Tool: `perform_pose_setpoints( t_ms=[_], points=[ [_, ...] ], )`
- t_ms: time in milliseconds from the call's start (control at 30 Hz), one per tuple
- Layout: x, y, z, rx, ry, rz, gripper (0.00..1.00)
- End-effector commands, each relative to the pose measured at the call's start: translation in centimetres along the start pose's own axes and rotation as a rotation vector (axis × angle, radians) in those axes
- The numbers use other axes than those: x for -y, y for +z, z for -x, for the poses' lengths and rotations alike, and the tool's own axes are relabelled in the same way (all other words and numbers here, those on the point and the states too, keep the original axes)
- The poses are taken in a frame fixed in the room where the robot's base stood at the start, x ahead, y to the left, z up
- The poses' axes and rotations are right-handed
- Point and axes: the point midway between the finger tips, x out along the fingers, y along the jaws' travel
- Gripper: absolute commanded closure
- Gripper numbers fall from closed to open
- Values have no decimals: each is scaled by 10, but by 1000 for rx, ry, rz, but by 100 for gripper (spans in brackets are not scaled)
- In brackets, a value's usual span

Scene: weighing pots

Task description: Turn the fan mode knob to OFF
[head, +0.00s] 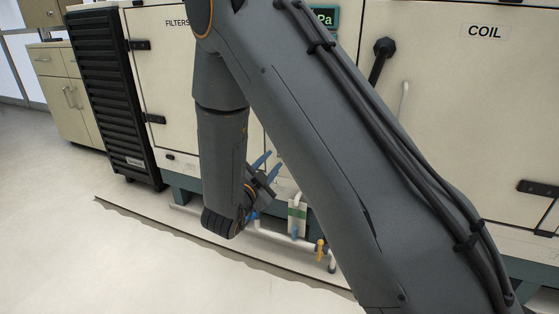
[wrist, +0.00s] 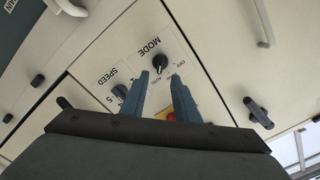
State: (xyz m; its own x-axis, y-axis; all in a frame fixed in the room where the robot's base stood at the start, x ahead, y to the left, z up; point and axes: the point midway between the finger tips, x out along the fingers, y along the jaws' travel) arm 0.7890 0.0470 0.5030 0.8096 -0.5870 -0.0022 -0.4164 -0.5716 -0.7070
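The fan mode knob (wrist: 160,62) is a small black knob on a pale panel in the wrist view, beside the label MODE. Small position labels stand around it, too small to read surely, and I cannot tell where its pointer aims. My gripper (wrist: 160,77) is open, its two blue-grey fingers apart. In the wrist view the knob shows between and just beyond the fingertips; nothing is held, and I cannot tell whether they touch it. In the head view my gripper (head: 273,163) shows beside my arm, which hides the knob.
A SPEED knob (wrist: 120,92) sits left of the fingers. A red and yellow part (wrist: 170,116) shows between the fingers, partly hidden. Black door handles and latches stick out, such as one by the COIL door (head: 382,50). Floor at left is clear.

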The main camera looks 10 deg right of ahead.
Motion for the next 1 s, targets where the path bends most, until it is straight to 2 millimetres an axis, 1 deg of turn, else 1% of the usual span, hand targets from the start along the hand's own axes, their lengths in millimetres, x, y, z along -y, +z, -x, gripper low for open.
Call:
perform_pose_setpoints(
  t_ms=[167,400,500,667,900,933,1000],
  points=[
    [-1,0,-20,-8,0,-3,72],
    [-2,0,-57,-6,0,-3,72],
    [-1,0,-67,-4,0,-2,72],
    [0,0,-76,-3,-1,-1,72],
    [0,-1,-76,-2,-1,0,72],
    [0,-1,-76,-2,-1,0,74],
    [0,-1,-76,-2,-1,0,85]
  ],
)
